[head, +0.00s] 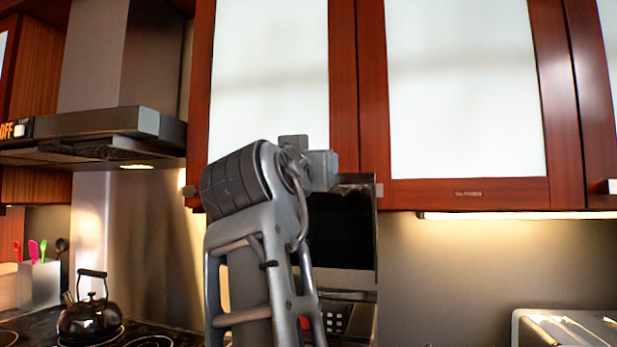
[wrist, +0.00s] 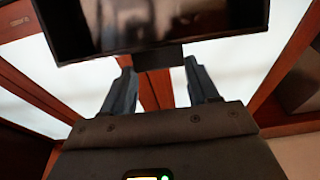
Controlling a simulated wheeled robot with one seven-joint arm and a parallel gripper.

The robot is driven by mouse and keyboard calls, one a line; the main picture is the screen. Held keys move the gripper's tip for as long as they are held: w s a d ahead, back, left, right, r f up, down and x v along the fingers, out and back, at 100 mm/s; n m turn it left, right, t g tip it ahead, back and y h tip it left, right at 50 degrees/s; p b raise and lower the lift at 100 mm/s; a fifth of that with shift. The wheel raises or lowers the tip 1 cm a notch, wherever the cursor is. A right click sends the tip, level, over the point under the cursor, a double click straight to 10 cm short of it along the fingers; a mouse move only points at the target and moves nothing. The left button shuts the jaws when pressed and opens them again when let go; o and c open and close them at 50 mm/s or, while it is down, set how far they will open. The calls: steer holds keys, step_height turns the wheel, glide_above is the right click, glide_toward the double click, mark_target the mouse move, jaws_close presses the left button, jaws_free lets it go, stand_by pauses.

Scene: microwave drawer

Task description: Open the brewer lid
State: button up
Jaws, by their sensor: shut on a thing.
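The brewer (head: 362,322) stands on the counter behind my arm, with a keypad low on its front. A dark, silver-edged panel (head: 345,240) that looks like its lid stands steeply upright above the body. In the wrist view a glossy dark panel (wrist: 150,22), seemingly this lid, fills the top, with a dark tab (wrist: 158,57) at its lower edge. My gripper (wrist: 158,62) has its fingers on either side of this tab and is shut on it. In the head view my wrist (head: 310,170) is at the panel's top left; the fingers are hidden there.
Red-wood cabinets with white panels (head: 465,90) hang close behind and above my gripper. A range hood (head: 100,135) is at left, above a stove with a black kettle (head: 90,318). A metal appliance (head: 565,328) sits at lower right.

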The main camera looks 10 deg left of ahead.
steer(key=shift+w+r+g+p, duration=0.5)
steer(key=shift+w+r+g, duration=0.15)
steer(key=shift+w+r, duration=0.5)
steer(key=shift+w+r+g+p, duration=0.6)
steer(key=shift+w+r, duration=0.35)
steer(key=shift+w, duration=0.3)
steer(key=o, duration=1.2)
steer(key=shift+s, duration=0.1)
steer(key=shift+o, duration=1.4)
steer(key=shift+f, duration=0.25)
steer(key=shift+d, duration=0.1)
steer(key=shift+f, duration=0.1)
steer(key=shift+s+b, duration=0.1)
steer(key=shift+b, duration=0.2)
steer(key=s+b, duration=0.2)
steer(key=s, duration=0.5)
steer(key=shift+s, duration=0.2)
